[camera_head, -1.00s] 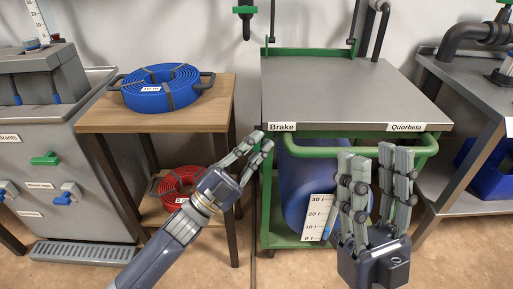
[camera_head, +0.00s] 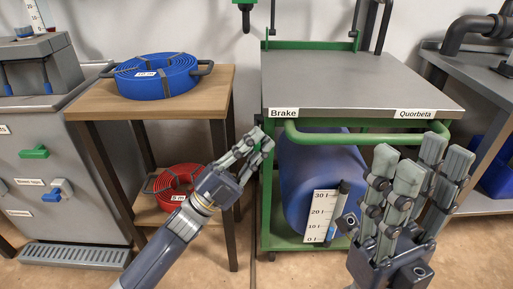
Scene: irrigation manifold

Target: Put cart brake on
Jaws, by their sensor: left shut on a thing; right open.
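The cart (camera_head: 360,82) has a grey top on a green frame, with a "Brake" label (camera_head: 284,113) at the left of its front edge. My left gripper (camera_head: 264,142) is at the cart's front left corner, just below and left of this label. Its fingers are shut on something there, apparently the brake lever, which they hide. How the lever stands cannot be seen. My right gripper (camera_head: 425,160) is open and empty, fingers up, in front of the cart's right side.
A green push bar (camera_head: 370,138) runs along the cart's front. A blue barrel (camera_head: 312,180) with a level scale (camera_head: 320,215) lies below. Left is a wooden table (camera_head: 185,97) with a blue hose coil (camera_head: 155,76); a red coil (camera_head: 178,188) is underneath. Another bench (camera_head: 465,90) stands right.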

